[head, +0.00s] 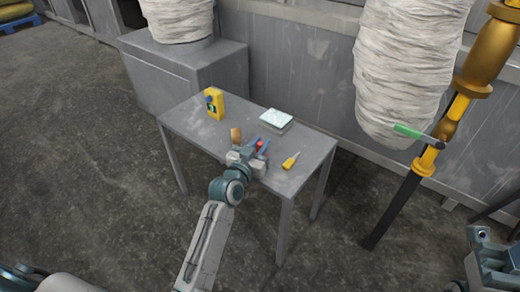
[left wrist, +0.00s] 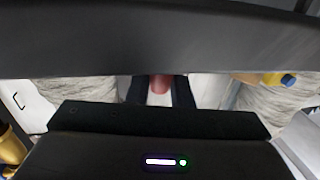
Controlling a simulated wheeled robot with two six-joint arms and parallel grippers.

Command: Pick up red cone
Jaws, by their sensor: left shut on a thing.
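The red cone (head: 260,144) is between the fingers of my left gripper (head: 262,146), over the front middle of the grey table (head: 190,124). The gripper is shut on it. Only a small part of the red shows, and I cannot tell whether the cone is clear of the tabletop. In the left wrist view the red cone (left wrist: 160,83) shows between the dark fingers, partly hidden by the gripper body. Part of my right arm shows at the lower right edge of the head view, and its finger state is unclear.
A brown block (head: 236,134) stands just left of the left gripper. A yellow box (head: 214,103) stands at the back left, a pale flat box (head: 276,120) behind the gripper, and a yellow-handled tool (head: 290,162) to its right. A wall closes off the back.

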